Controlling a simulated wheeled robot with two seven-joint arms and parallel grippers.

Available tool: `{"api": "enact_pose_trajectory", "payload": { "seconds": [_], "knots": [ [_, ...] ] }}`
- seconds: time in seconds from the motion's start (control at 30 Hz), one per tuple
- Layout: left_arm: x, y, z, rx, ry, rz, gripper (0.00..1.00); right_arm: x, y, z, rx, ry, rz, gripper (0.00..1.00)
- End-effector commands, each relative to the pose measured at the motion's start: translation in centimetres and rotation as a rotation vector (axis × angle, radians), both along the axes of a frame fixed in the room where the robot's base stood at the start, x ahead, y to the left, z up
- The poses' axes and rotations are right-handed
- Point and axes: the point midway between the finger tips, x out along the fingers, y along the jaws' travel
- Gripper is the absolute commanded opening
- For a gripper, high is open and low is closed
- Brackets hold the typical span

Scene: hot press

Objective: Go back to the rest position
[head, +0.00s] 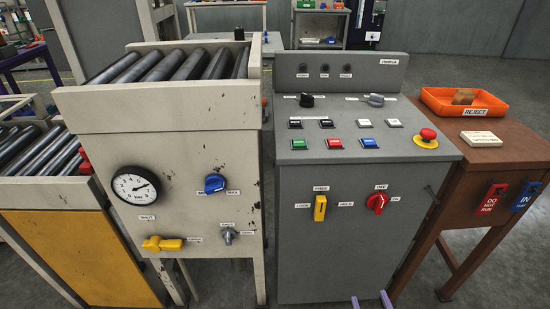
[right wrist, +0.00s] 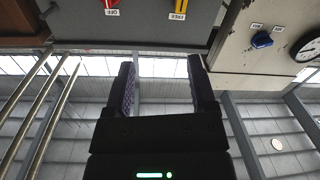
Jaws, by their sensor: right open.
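My right gripper (head: 371,301) shows only its two purple fingertips, at the bottom edge of the head view, in front of the lower part of the grey control cabinet (head: 330,262). The fingertips are apart with nothing between them. In the right wrist view, which looks upside down, the right gripper (right wrist: 161,85) has its two dark fingers spread, with purple pads facing an empty gap. The cabinet's front, with the yellow handle (right wrist: 176,9) and red switch (right wrist: 111,4), lies beyond the fingers and apart from them. My left gripper is in neither view.
The cream roller press (head: 160,110) stands left of the cabinet, with a gauge (head: 135,186), a blue knob (head: 215,183) and a yellow lever (head: 163,244). A brown table (head: 447,186) at right holds an orange reject bin (head: 463,103). Open floor shows behind.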

Motion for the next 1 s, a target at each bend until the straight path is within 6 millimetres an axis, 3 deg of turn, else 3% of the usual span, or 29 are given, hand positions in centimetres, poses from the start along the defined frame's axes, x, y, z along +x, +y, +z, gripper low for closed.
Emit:
{"api": "enact_pose_trajectory", "payload": {
  "seconds": [0.17,0.4,0.43,0.57,0.67,0.77,0.87,0.97,1.0],
  "knots": [
    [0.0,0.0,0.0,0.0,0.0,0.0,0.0,0.2,-5.1,1.0,-0.167,0.0,0.039,0.72],
    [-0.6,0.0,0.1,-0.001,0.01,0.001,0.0,1.1,-13.7,4.8,-0.471,0.0,0.11,0.72],
    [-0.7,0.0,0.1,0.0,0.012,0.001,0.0,0.8,-14.4,4.4,-0.485,0.03,0.107,0.72],
    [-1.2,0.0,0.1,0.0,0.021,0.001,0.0,-2.3,-16.4,-1.4,-0.475,0.27,0.039,0.72],
    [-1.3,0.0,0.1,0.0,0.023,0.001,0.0,-5.7,-18.3,-5.5,-0.482,0.469,-0.011,0.72],
    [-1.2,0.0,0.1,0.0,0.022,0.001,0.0,-10.5,-20.4,-9.5,-0.495,0.694,-0.069,0.72],
    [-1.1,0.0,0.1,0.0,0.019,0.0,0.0,-17.0,-22.7,-13.1,-0.52,0.955,-0.134,0.72],
    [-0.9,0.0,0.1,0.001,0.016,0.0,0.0,-25.5,-25.2,-15.4,-0.556,1.254,-0.21,0.72],
    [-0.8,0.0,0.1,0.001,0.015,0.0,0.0,-29.3,-26.1,-15.7,-0.574,1.38,-0.244,0.72]
  ]
}}
